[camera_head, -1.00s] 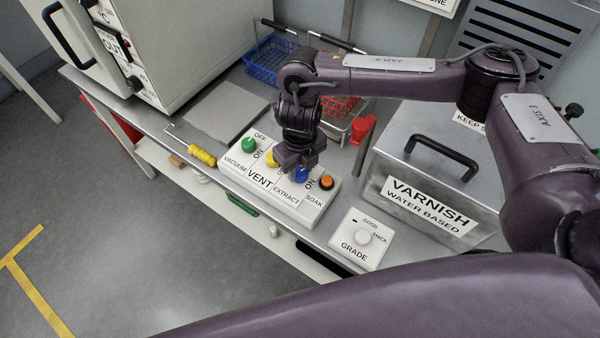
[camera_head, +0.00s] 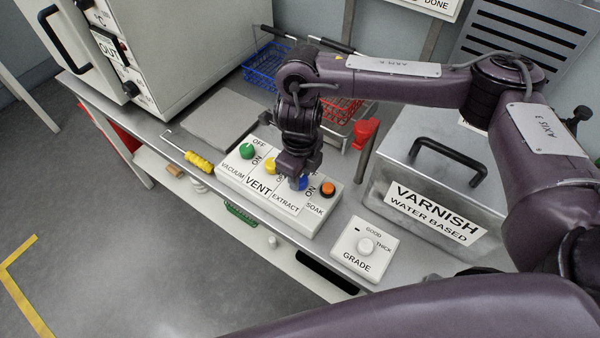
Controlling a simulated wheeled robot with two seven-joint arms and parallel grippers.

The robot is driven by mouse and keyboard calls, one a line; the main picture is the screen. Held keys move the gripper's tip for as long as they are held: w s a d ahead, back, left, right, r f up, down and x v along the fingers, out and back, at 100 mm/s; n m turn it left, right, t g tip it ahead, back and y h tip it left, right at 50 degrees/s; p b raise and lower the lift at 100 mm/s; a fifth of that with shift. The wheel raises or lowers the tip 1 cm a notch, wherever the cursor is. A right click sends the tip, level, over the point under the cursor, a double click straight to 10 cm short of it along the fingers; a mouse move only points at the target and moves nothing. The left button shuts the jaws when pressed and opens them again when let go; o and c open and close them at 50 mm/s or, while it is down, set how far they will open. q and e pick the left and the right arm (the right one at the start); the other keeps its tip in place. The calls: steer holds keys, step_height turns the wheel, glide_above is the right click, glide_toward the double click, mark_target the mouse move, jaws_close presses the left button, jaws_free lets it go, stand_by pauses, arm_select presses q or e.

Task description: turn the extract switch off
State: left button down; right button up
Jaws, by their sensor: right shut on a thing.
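The white switch panel (camera_head: 236,178) lies on the bench and carries a row of coloured knobs. The blue knob of the extract switch (camera_head: 304,184) sits above the EXTRACT label, between the yellow and orange knobs. My right gripper (camera_head: 298,180) reaches down from above and is shut on this blue knob. The gripper covers most of the knob and the OFF and ON marks around it, so I cannot tell its setting. My left gripper is not in view.
The green knob (camera_head: 247,151), yellow knob (camera_head: 271,168) and orange knob (camera_head: 328,189) stand close by. A GRADE dial box (camera_head: 364,247) is at the front right. A metal VARNISH tank (camera_head: 440,175) stands right, a yellow-handled tool (camera_head: 199,161) left.

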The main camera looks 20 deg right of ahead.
steer(key=shift+r, duration=0.1)
steer(key=o, duration=1)
steer(key=shift+c, duration=0.2)
step_height(320, 180, up, 8)
steer(key=shift+f+p, duration=0.15)
steer(key=shift+p, duration=0.15)
steer(key=shift+f, duration=0.1)
